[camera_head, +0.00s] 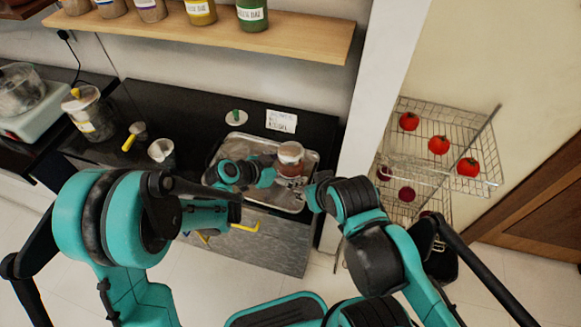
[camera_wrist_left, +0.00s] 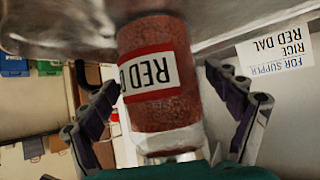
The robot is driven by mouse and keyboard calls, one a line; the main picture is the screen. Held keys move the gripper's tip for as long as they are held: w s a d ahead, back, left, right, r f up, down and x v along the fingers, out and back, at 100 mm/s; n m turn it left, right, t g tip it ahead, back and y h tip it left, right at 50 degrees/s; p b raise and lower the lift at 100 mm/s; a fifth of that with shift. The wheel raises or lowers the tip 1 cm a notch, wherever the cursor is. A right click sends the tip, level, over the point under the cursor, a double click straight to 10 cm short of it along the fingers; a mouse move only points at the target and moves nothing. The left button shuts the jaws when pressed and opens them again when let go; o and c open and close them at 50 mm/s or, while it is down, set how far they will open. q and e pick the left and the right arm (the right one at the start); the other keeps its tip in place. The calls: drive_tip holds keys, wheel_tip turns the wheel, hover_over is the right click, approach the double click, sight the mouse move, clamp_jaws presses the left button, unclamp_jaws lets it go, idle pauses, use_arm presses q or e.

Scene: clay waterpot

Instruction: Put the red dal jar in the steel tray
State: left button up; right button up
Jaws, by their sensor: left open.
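The red dal jar (camera_head: 290,168) has reddish contents and a pale lid. It stands upright in the right part of the steel tray (camera_head: 287,203) on the black counter. My left gripper (camera_head: 268,168) is over the tray, just left of the jar. In the left wrist view, which shows things upside down, the jar (camera_wrist_left: 160,112) with its "RED DAL" label rests on the tray's metal (camera_wrist_left: 235,20). The open fingers of my left gripper (camera_wrist_left: 163,82) lie on either side of it, with gaps visible. My right arm is at the right; its gripper cannot be made out clearly.
A card (camera_head: 281,121) reading rice and red dal for supper stands behind the tray. A wooden shelf (camera_head: 310,38) of labelled jars is above. Steel pots (camera_head: 161,151) stand left. A wall edge and wire baskets with tomatoes (camera_head: 438,145) are right.

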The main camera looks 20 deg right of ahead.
use_arm(q)
drive_tip(key=p+v, duration=0.3)
drive_tip(key=v, duration=0.8)
drive_tip(key=shift+a+r, duration=0.2)
drive_tip(key=shift+a, duration=0.1)
drive_tip(key=shift+s+a, duration=0.1)
drive_tip(key=shift+s, duration=0.05)
drive_tip(key=s+a+r+n+t+y, duration=0.1)
drive_tip(key=s+a+r+n+y, duration=0.1)
drive_tip(key=a, duration=0.6)
drive_tip(key=s+a+r+n+t+y, duration=0.1)
drive_tip(key=s+a+r+n+y, duration=0.2)
drive_tip(key=a, duration=0.6)
drive_tip(key=s+a+r+n+t+y, duration=0.1)
drive_tip(key=s+a+r+n+y, duration=0.1)
drive_tip(key=s+a+n+y, duration=0.3)
drive_tip(key=s+a+n, duration=0.2)
drive_tip(key=a+n, duration=0.1)
drive_tip(key=n, duration=0.1)
drive_tip(key=shift+a+r+t+y, duration=0.3)
drive_tip(key=shift+a+r, duration=0.05)
drive_tip(key=shift+r, duration=0.05)
